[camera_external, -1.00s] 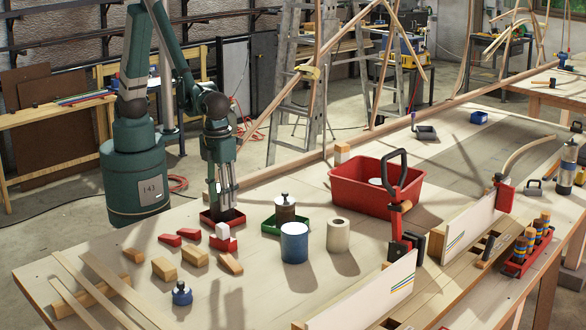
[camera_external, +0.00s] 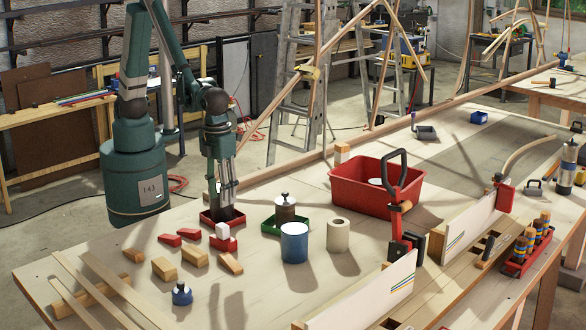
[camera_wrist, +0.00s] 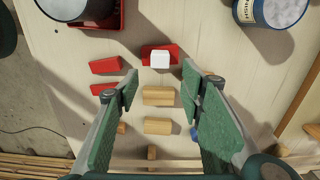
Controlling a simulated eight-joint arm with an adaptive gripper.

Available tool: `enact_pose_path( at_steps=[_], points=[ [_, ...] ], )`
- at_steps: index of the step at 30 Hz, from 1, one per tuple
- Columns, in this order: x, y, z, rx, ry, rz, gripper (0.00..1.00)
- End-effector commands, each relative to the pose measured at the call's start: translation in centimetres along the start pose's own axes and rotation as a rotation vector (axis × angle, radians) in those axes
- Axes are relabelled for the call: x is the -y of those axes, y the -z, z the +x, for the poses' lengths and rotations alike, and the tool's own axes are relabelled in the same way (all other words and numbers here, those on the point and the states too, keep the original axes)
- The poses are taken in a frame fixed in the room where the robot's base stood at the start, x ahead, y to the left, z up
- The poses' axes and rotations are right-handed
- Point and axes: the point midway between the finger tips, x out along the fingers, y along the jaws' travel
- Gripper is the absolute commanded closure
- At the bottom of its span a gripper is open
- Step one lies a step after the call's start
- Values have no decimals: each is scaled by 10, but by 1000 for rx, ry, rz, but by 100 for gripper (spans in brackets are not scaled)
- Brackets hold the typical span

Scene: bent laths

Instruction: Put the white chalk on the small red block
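The white chalk (camera_external: 222,230), a small white block, appears to rest on top of a small red block (camera_external: 223,244) on the workbench. In the wrist view the chalk (camera_wrist: 160,60) lies over the front part of the red block (camera_wrist: 147,52), whose sides show around it. The chalk is clear of the fingers.
Two other red blocks (camera_external: 189,234) and several wooden blocks (camera_external: 195,257) lie left and in front. The red tray (camera_external: 211,222), a green tray (camera_external: 268,226), a blue can (camera_external: 294,243) and a blue bottle (camera_external: 182,294) stand nearby.

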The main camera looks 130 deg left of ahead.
Motion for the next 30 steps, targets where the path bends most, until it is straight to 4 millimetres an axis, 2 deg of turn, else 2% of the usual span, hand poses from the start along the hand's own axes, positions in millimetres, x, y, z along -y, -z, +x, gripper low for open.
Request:
enact_pose_path(
  at_steps=[5,11,18,30],
  points=[
    [-7,-4,-14,-3,18,-48,61],
    [-22,-10,-42,-11,59,-151,61],
    [-45,-20,-78,-30,117,-303,61],
    [-88,-36,-128,-80,210,-556,61]
  ],
)
